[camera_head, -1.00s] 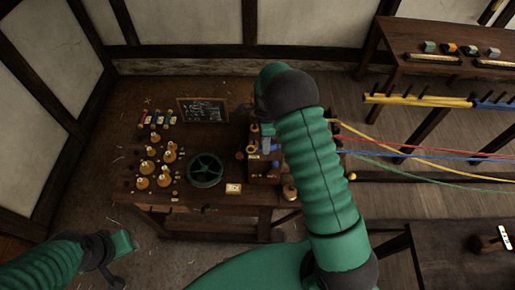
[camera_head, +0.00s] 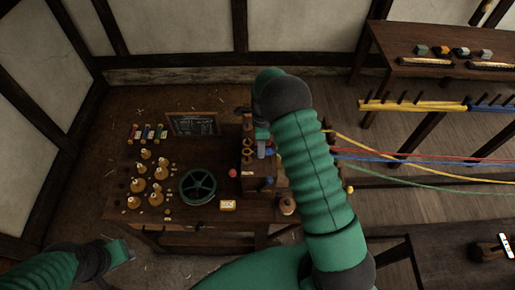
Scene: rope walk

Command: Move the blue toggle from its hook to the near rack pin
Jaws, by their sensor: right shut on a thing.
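My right gripper (camera_head: 262,148) is over the dark wooden block at the right end of the workbench, pointing down, and is shut. A small blue piece, the blue toggle (camera_head: 270,153), shows at its fingertips; the forearm and wrist hide part of it. The hook itself is too small to make out. A yellow rail (camera_head: 410,106) and a blue rail (camera_head: 490,106) with upright dark pins stand at the right, apart from the gripper. I cannot tell which pin is the near one. My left gripper (camera_head: 124,252) hangs low at the left, off the bench; its jaws are unclear.
The bench (camera_head: 250,212) carries a green wheel (camera_head: 198,186), several tan cone-shaped pieces (camera_head: 156,196), a small chalkboard (camera_head: 194,123) and a red ball (camera_head: 233,173). Red (camera_head: 390,152), blue, yellow and green ropes stretch right from the block. A dark table (camera_head: 455,255) stands front right.

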